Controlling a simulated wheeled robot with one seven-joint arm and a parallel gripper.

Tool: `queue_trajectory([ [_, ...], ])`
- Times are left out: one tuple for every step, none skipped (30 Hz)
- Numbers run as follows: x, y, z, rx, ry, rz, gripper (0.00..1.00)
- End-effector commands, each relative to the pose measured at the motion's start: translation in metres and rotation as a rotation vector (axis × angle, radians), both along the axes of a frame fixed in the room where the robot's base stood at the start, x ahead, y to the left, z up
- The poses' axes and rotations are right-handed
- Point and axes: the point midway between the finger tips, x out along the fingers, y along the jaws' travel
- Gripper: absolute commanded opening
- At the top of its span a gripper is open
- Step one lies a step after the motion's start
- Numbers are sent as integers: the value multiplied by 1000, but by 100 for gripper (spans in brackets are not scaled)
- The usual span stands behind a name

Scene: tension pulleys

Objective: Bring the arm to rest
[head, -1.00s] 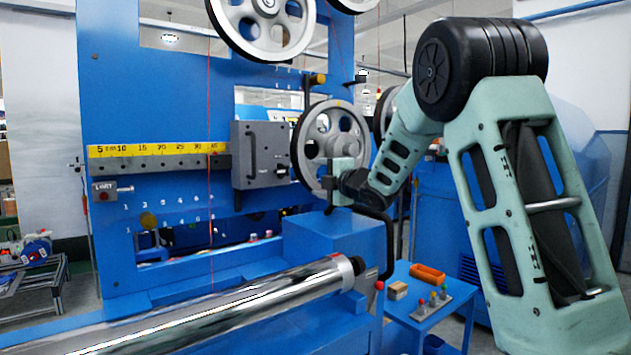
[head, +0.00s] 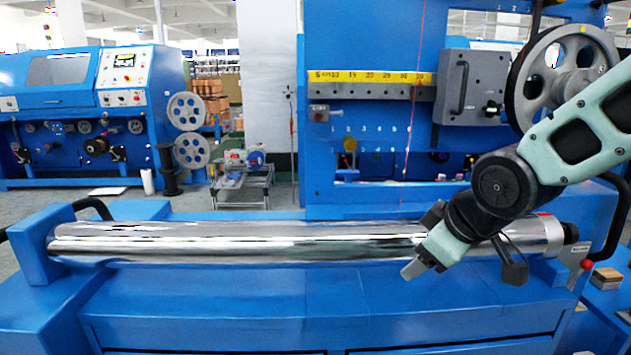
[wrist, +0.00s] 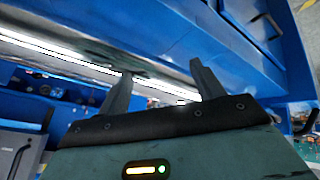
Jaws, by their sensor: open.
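My gripper (wrist: 161,70) shows in the wrist view with two dark fingers apart and nothing between them; it is open. In the head view my gripper (head: 440,246) hangs at the end of my bent arm, in front of the right part of a shiny metal roller (head: 240,240). Its fingers are hard to make out there, and I cannot tell how far it is from the roller. The arm reaches in from the right edge and hides part of the spoked pulley (head: 545,80), which sits on the blue panel (head: 375,45).
The roller lies along a blue bench (head: 300,310) with a bare front top. A grey box (head: 470,88) and a yellow scale (head: 370,77) are on the panel. A red-knobbed lever (head: 583,267) is at the right. Another blue machine (head: 80,105) stands far left.

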Motion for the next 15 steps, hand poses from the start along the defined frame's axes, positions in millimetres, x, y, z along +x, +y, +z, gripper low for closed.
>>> queue_trajectory([
  [-31,15,-9,7,81,-2,67],
  [-48,21,-15,9,129,-12,67],
  [-70,28,-22,8,191,-22,67],
  [-86,32,-26,6,233,-31,67],
  [-101,35,-30,0,274,-38,67],
  [-121,38,-34,-7,323,-48,67],
  [-134,39,-37,-15,357,-57,67],
  [-148,41,-40,-23,392,-64,67],
  [-165,42,-43,-36,434,-74,67],
  [-178,42,-45,-47,465,-82,67],
  [-191,42,-47,-57,494,-90,67],
  [-207,41,-50,-75,533,-100,67],
  [-219,40,-51,-88,561,-109,67],
  [-231,38,-53,-103,587,-116,67],
  [-235,38,-41,-106,600,-126,67],
])
